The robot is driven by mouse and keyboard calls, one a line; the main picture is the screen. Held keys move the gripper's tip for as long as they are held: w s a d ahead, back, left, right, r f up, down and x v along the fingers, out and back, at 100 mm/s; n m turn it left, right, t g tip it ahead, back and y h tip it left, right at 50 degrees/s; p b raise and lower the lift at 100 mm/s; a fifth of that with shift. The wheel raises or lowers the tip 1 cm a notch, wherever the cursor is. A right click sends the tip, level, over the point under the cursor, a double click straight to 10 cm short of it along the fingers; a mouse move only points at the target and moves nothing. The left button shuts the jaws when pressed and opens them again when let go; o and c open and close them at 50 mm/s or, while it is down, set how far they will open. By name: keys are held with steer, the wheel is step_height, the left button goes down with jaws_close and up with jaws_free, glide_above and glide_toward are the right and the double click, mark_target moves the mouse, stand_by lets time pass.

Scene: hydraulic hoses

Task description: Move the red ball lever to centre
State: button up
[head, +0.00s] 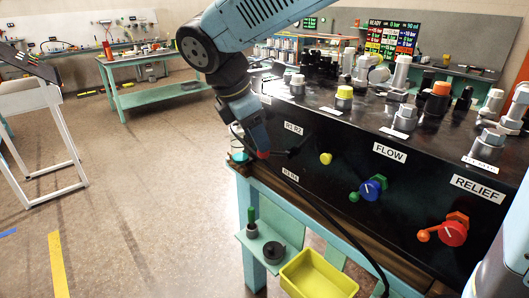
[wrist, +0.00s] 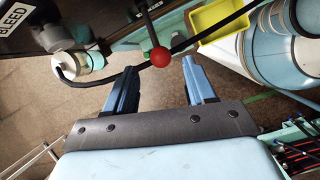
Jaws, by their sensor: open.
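The red ball (wrist: 160,57) sits on the end of a thin dark lever rod (wrist: 148,24) in the wrist view. In the head view the red ball (head: 263,155) shows small at the left end of the black console, just below my gripper's tip. My gripper (wrist: 160,66) is open, with a blue finger on either side of the ball and a gap to each. The ball lies about level with the fingertips or slightly beyond them; the exact depth is unclear. In the head view my gripper (head: 259,145) points down, and its fingers overlap. The lever's base is hidden there.
A black hose (head: 340,230) runs down the console (head: 300,160) front and also passes behind the ball in the wrist view (wrist: 210,36). A blue knob (head: 371,189) and a red knob (head: 453,233) are farther right. A yellow bin (head: 318,274) stands below.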

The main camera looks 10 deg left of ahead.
mark_target(274, 153)
steer(key=shift+x, duration=3.15)
steer(key=shift+c, duration=0.2)
jaws_close()
